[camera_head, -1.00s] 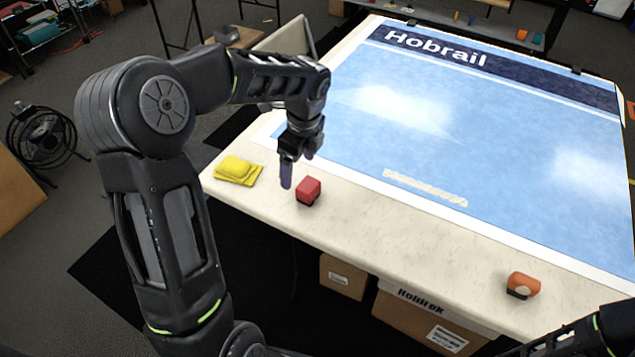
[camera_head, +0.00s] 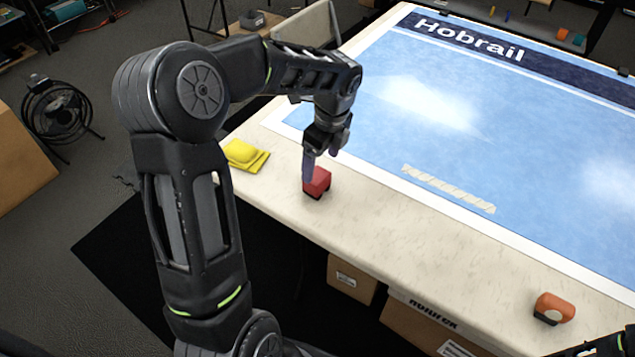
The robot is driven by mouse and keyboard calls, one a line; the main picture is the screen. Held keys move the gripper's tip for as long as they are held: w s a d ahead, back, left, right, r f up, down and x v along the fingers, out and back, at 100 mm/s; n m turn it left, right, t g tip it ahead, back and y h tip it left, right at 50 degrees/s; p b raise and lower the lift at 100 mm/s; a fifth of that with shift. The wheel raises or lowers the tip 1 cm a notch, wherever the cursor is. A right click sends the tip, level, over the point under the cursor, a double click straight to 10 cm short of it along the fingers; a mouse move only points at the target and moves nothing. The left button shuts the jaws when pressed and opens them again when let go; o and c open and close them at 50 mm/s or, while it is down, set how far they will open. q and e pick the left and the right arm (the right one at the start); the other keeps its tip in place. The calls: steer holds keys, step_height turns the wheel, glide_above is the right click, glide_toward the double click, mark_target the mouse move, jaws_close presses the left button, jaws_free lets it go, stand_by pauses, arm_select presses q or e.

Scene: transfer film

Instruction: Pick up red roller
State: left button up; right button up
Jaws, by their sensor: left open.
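The red roller (camera_head: 319,184) is a small red block with a dark lower edge. It sits on the near left part of the cream table (camera_head: 400,226), close to the front edge. My left gripper (camera_head: 319,162) points down at the red roller, its jaws open. One purple finger overlaps the roller's upper left side in the picture. I cannot tell whether it touches. My right gripper is not in view; only a part of my right arm shows at the bottom right corner.
A folded yellow cloth (camera_head: 245,155) lies left of the roller. An orange block with a grey face (camera_head: 553,308) sits near the front edge at right. A blue printed film (camera_head: 480,130) covers most of the table, with a pale strip (camera_head: 449,189) on it. Cardboard boxes (camera_head: 352,277) stand below.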

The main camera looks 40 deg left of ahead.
mark_target(318, 175)
arm_select(q)
steer(key=shift+a+f, duration=0.15)
steer(key=shift+f, duration=1)
steer(key=shift+s+a+f, duration=0.1)
steer(key=shift+a+f, duration=0.15)
steer(key=shift+f, duration=1.05)
steer(key=shift+a+f, duration=0.2)
steer(key=shift+f, duration=1.1)
steer(key=c, duration=1.6)
steer(key=shift+r, duration=0.15)
step_height(318, 175, up, 10)
steer(key=shift+f, duration=0.1)
